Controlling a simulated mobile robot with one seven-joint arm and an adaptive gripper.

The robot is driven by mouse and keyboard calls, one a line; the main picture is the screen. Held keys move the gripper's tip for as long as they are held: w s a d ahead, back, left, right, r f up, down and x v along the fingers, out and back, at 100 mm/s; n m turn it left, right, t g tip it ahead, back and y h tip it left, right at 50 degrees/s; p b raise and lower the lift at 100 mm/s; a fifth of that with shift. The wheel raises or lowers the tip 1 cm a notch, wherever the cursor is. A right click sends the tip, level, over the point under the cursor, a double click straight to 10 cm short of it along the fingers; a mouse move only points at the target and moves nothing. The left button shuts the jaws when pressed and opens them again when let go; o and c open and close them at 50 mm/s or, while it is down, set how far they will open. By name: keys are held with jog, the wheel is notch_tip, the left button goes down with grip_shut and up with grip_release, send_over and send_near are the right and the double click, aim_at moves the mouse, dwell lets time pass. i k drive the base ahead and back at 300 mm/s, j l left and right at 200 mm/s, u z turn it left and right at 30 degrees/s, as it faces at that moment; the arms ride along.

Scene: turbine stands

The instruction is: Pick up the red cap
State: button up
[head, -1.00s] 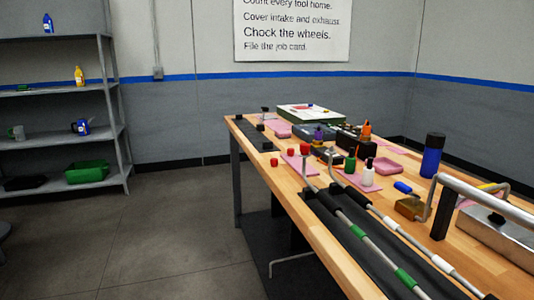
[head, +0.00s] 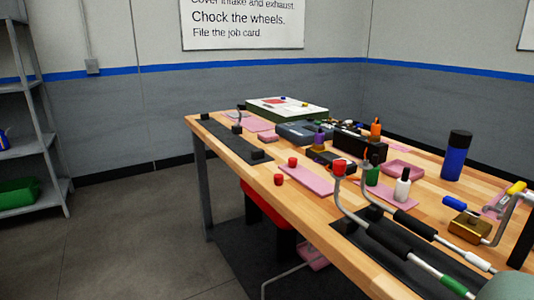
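Two small red caps stand on the wooden workbench near its left edge: one red cap (head: 279,179) at the very edge and another red cap (head: 292,162) just behind it. A third red cap (head: 340,168) sits at the top end of a bent metal pipe (head: 345,205), to the right of the loose two. My gripper is not in view.
The wooden workbench (head: 315,232) runs from back left to front right. Pink mats (head: 308,181), bottles, a blue flask (head: 456,158) and black-gripped pipes crowd it. A green-and-white case (head: 287,109) lies at the back. Floor (head: 130,230) left of the bench is clear.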

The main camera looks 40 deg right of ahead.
aim_at(292, 161)
jog(key=i, duration=3)
jog(key=i+z, duration=0.1)
jog(key=i, duration=0.6)
jog(key=i+j+z, duration=0.1)
jog(key=i, duration=0.55)
jog(key=i+j+z, duration=0.1)
jog(key=z, duration=3)
jog(key=i+z, duration=0.15)
jog(key=z, duration=0.25)
jog(key=i+l+z, duration=0.1)
jog(key=z, duration=0.25)
jog(key=i, duration=0.75)
